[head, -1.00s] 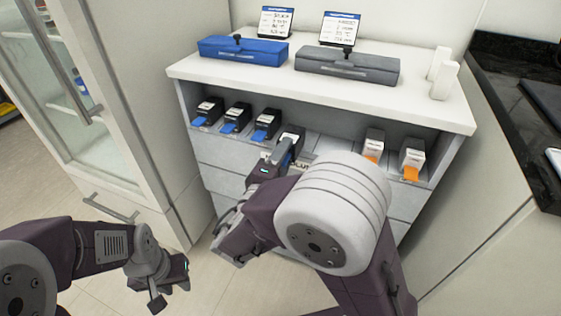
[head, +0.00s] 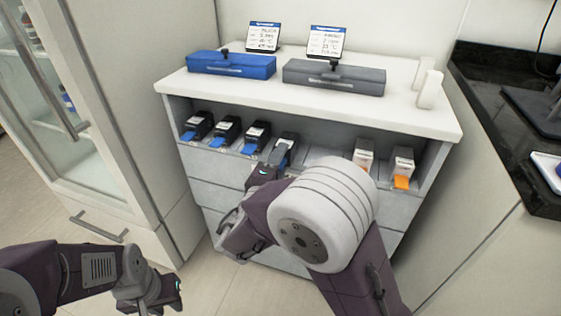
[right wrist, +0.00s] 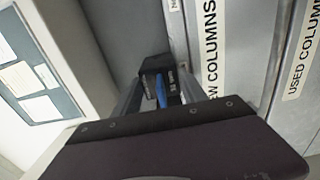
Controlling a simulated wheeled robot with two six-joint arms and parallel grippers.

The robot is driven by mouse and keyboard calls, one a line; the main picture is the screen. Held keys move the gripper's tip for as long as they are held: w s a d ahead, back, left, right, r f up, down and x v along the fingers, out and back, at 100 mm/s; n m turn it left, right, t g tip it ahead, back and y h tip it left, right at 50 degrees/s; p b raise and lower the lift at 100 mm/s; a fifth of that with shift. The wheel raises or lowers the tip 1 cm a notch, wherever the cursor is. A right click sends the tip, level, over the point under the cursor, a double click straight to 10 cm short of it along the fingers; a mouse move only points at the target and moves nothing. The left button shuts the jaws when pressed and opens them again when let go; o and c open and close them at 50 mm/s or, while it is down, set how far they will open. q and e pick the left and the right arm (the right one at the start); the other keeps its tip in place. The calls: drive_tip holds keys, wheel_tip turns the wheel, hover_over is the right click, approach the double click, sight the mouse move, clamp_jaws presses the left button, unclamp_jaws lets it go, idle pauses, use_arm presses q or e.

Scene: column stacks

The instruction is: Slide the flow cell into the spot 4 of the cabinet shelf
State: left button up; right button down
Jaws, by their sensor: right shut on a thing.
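The flow cell (right wrist: 156,66) is a black block with a blue tab, between the fingers of my right gripper (right wrist: 160,98) in the right wrist view. In the head view this flow cell (head: 288,139) is at the fourth place from the left on the cabinet shelf (head: 322,153), largely covered by my right gripper (head: 279,154). My right gripper is shut on it. Three similar black and blue cells (head: 227,130) stand in a row to its left. My left gripper (head: 172,300) is low at the left, away from the cabinet; its fingertips are unclear.
Two white and orange cells (head: 402,167) stand at the shelf's right. A blue case (head: 231,65) and a grey case (head: 333,77) lie on top, with cards behind them. A glass-door cabinet (head: 62,110) stands left; a black counter (head: 495,110) is right.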

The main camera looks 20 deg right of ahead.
drive_tip(key=c, duration=0.6)
unclamp_jaws()
drive_tip(key=shift+o, duration=0.2)
drive_tip(key=p+v, duration=0.2)
drive_tip(key=v, duration=0.7)
